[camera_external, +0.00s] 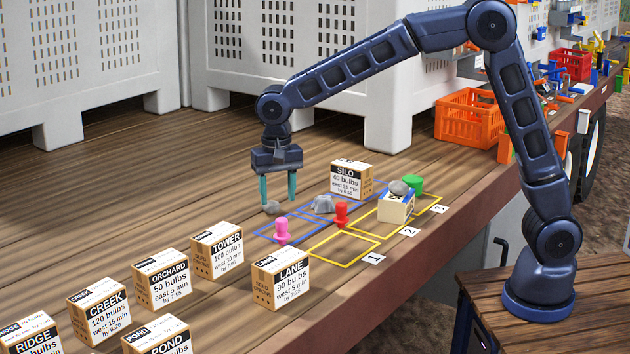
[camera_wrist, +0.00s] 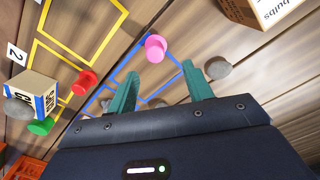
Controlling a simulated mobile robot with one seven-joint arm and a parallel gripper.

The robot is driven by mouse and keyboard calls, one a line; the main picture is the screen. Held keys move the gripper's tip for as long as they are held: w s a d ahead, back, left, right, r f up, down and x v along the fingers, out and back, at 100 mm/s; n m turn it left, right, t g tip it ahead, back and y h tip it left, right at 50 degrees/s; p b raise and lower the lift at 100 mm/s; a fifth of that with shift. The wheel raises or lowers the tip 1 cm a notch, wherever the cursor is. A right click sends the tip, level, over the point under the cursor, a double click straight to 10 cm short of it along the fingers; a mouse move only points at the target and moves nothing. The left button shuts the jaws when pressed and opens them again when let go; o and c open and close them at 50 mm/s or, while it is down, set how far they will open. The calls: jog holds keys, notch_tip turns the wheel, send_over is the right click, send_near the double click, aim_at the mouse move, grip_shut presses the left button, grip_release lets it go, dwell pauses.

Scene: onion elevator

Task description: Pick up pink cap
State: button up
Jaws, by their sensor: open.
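The pink cap (camera_external: 282,230) stands upright on the deck inside a blue-outlined square. It also shows in the wrist view (camera_wrist: 156,47), just beyond and between my fingertips. My gripper (camera_external: 278,199) is open and empty, pointing down, behind and above the pink cap in the external view. Its two teal fingers also show in the wrist view (camera_wrist: 160,78). The gripper does not touch the cap.
A grey stone (camera_external: 271,208) lies right by my left finger; another (camera_external: 323,204) lies to the right. A red cap (camera_external: 341,214), a green cap (camera_external: 413,184) and a white box (camera_external: 396,210) topped with a stone stand right. The LANE box (camera_external: 291,283) stands in front.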

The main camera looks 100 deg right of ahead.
aim_at(281, 219)
notch_tip(281, 219, down, 3)
jog(key=shift+r, duration=0.1)
jog(key=f, duration=0.4)
jog(key=shift+s+a+f, duration=0.1)
jog(key=shift+s+f, duration=0.05)
jog(key=shift+s, duration=0.25)
jog(key=shift+f, duration=0.5)
jog(key=c, duration=1.1)
